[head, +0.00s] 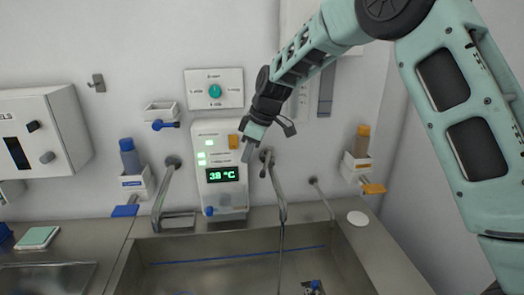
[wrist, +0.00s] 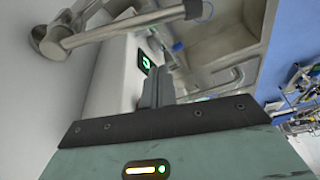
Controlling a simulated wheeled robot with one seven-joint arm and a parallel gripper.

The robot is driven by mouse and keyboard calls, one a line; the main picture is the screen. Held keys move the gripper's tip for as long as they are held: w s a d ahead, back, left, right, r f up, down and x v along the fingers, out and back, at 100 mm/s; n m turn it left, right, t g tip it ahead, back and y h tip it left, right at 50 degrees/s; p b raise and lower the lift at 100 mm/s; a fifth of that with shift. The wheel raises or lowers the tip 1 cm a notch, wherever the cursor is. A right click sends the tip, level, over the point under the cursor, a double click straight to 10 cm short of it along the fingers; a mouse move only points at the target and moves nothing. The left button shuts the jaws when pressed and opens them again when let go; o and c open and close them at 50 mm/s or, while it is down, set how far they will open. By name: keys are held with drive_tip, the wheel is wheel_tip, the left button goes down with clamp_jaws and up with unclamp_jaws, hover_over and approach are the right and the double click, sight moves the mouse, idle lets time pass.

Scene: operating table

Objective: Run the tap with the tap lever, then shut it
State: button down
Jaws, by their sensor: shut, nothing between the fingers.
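The middle metal tap (head: 278,190) comes out of the wall right of the display panel and bends down over the sink. A small lever-like part (head: 263,171) hangs by its wall mount. A thin line (head: 281,255) runs from the spout end down into the sink and looks like a water stream. My gripper (head: 247,152) is shut and empty, pointing down just left of the tap's mount, in front of the panel. In the wrist view my gripper's fingers (wrist: 158,85) are together, with a metal tap (wrist: 110,32) close above them. I cannot tell whether they touch it.
The panel (head: 223,160) reads 38 °C. Other taps stand to the left (head: 164,195) and right (head: 322,198). A blue dispenser (head: 131,160) and an orange dispenser (head: 360,145) hang on the wall. The steel sink (head: 200,248) lies below. A white cabinet (head: 50,135) is at left.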

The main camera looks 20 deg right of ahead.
drive_tip(key=d, duration=0.1)
drive_tip(key=s+d+p, duration=0.1)
drive_tip(key=s+d+f, duration=0.1)
drive_tip(key=shift+d+p, duration=0.2)
drive_tip(key=shift+p, duration=0.1)
drive_tip(key=shift+d, duration=0.1)
